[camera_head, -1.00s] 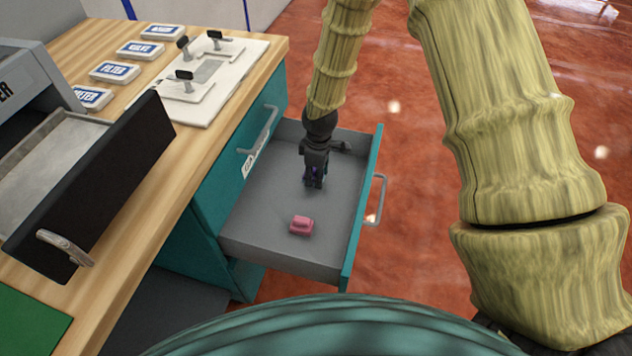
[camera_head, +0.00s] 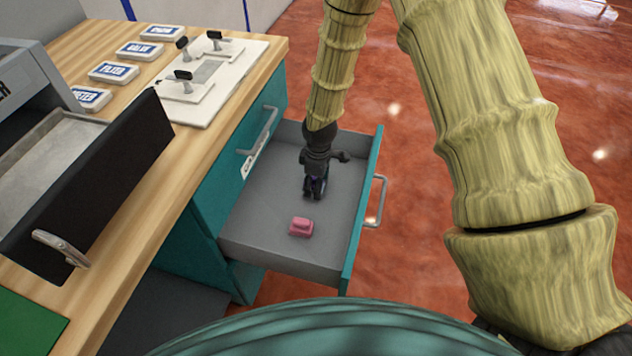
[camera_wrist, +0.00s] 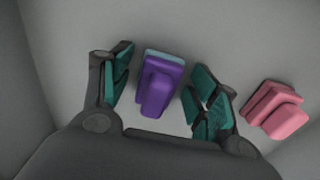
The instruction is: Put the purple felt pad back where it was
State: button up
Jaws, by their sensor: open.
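The purple felt pad (camera_wrist: 156,88) lies on the grey drawer floor, between the two fingers of my gripper (camera_wrist: 162,66) in the wrist view. It has a raised purple grip and a pale blue-grey edge. The fingers with teal pads stand apart on either side of it, with gaps visible. In the head view my gripper (camera_head: 315,190) points down into the open drawer (camera_head: 262,205) and hides most of the purple pad.
The drawer juts out of a teal cabinet under a wooden worktop (camera_head: 185,160). On top are a white board (camera_head: 225,75) with black-knobbed parts, several labelled blocks, a black-fronted open tray (camera_head: 95,190) and a green mat (camera_head: 25,325). The drawer's walls stand around my gripper.

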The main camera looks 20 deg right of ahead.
jog(key=r, duration=0.4)
jog(key=r+p, duration=0.1)
jog(key=r, duration=0.3)
jog(key=r+p, duration=0.1)
jog(key=r, duration=0.3)
jog(key=shift+s+d, duration=0.1)
jog(key=shift+s, duration=0.2)
